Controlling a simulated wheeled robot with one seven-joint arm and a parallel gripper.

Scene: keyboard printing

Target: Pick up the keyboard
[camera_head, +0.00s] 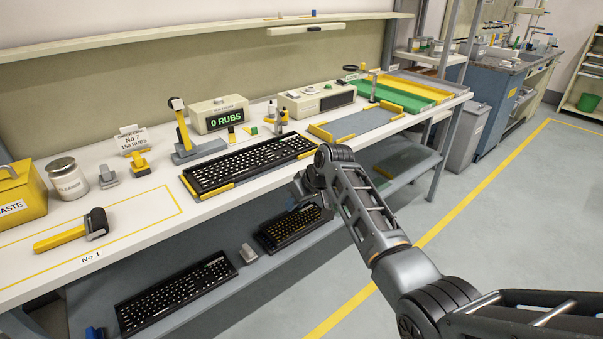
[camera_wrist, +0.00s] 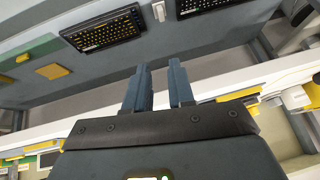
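A black keyboard (camera_head: 250,163) lies on the bench top in a yellow-edged holder. A second black keyboard (camera_head: 295,228) with yellowish keys lies on the lower shelf, also seen in the wrist view (camera_wrist: 103,33). A third black keyboard (camera_head: 175,290) lies further left on that shelf, partly seen in the wrist view (camera_wrist: 198,5). My gripper (camera_wrist: 160,66) is open and empty, its two dark fingers apart. In the head view it is largely hidden by the arm, near the bench's front edge. In the wrist view its fingers point toward the lower shelf, apart from the keyboards.
The bench's white front edge (camera_wrist: 225,83) runs close by my fingers. A small grey block (camera_head: 248,253) sits between the shelf keyboards. The floor at right is clear.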

